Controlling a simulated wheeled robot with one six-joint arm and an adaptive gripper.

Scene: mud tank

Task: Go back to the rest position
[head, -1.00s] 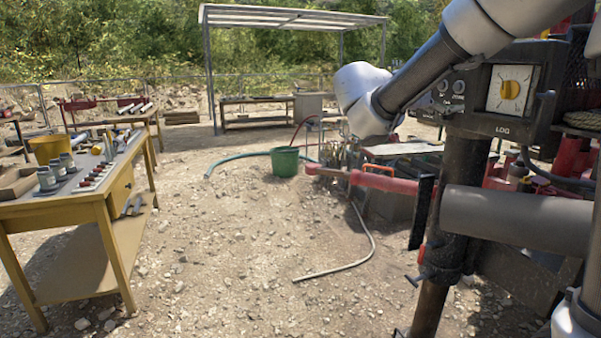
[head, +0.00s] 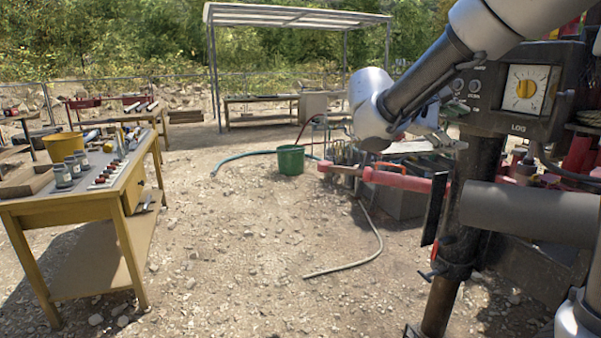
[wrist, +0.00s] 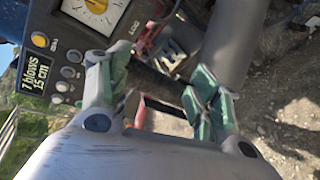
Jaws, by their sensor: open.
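My gripper (wrist: 162,88) is open and empty in the wrist view, with green-padded fingers spread apart and ground and a red-edged frame behind the gap. In the head view my gripper (head: 436,136) shows only in part, past the white wrist joint, in front of the rig at the right. My arm is bent and reaches down from the upper right. The black LOG box (head: 519,90) with a yellow dial is close to the arm. In the wrist view the LOG box (wrist: 54,60) lies left of the fingers, its display reading 7 blows, 15 cm.
A grey horizontal cylinder (head: 528,213) and dark post stand at the right, near my arm. A red-handled bar (head: 397,180) juts left from it. A yellow workbench (head: 112,200) with tools stands left. A green bucket (head: 290,161) and hose (head: 352,264) lie mid-ground. Gravel between is open.

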